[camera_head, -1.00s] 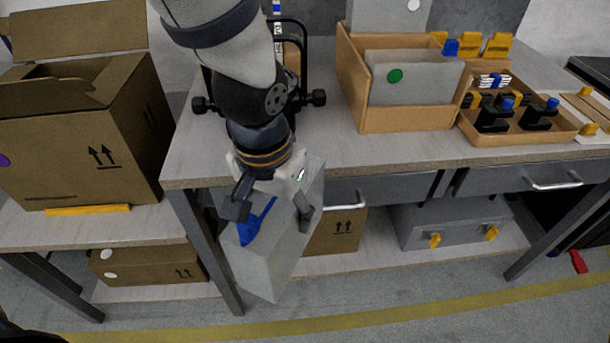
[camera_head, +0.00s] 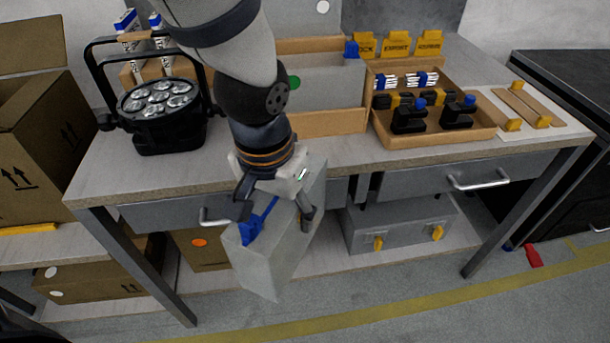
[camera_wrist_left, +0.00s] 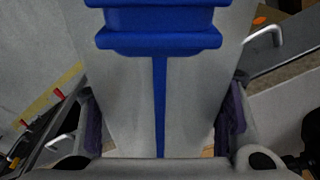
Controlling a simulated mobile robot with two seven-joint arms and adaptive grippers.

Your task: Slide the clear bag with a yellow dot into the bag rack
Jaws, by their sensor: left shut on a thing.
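My left gripper (camera_head: 272,215) is shut on a grey, cloudy clear bag (camera_head: 277,265) with a blue clip and strip (camera_head: 256,224). The bag hangs tilted in front of the bench edge, below the bench top. In the left wrist view, the bag (camera_wrist_left: 120,110) fills the middle between the fingers. No yellow dot shows on its visible faces. A wooden rack (camera_head: 335,123) stands on the bench behind my arm, and a grey bag (camera_head: 335,88) with a green dot stands in it. My arm hides the rack's left part. My right gripper is not in view.
A black par can (camera_head: 158,112) stands left on the bench. A wooden tray (camera_head: 435,138) with black clamps sits right of the rack. Drawer handles (camera_head: 478,182) stick out below the bench top. A grey case (camera_head: 400,225) lies on the lower shelf.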

